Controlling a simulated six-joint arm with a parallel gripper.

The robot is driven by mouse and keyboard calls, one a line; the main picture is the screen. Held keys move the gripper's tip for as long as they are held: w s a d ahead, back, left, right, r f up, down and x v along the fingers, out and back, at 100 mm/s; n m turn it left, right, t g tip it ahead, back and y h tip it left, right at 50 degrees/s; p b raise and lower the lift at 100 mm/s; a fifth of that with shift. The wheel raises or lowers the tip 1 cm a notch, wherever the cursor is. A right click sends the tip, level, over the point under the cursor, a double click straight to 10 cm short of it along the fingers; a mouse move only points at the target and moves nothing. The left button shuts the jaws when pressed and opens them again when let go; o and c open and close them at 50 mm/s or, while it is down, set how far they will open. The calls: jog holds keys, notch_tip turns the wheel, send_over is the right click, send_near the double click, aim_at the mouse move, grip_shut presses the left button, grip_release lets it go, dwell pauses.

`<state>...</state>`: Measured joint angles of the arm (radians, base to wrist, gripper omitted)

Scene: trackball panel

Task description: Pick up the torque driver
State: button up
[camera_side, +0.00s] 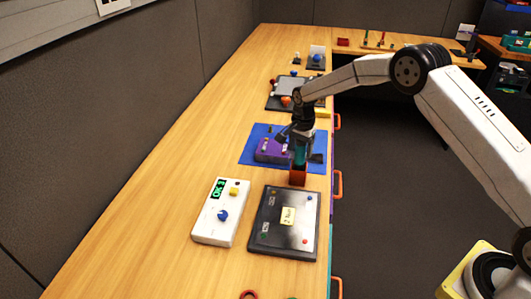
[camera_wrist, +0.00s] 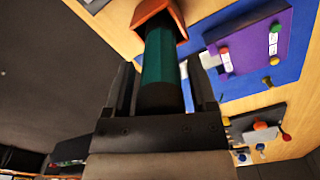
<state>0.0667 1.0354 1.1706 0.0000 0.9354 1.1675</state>
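The torque driver has a teal handle (camera_wrist: 161,58) with a dark end and stands in an orange-red holder (camera_side: 298,177). In the side view, the teal handle (camera_side: 300,154) shows between my gripper's fingers, just above the holder. My gripper (camera_wrist: 162,68) is open, with one finger on each side of the handle. In the wrist view, a gap shows between the handle and the fingers. The holder (camera_wrist: 160,14) hides the driver's lower part.
A purple box (camera_side: 271,151) lies on a blue mat (camera_side: 256,135) left of the holder. A black panel (camera_side: 270,247) and a white panel (camera_side: 208,230) lie in front. More devices stand farther back. Bare wood is clear along the left side.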

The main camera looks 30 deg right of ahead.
grip_shut()
jog(key=shift+r, duration=0.1)
jog(key=shift+r, duration=5)
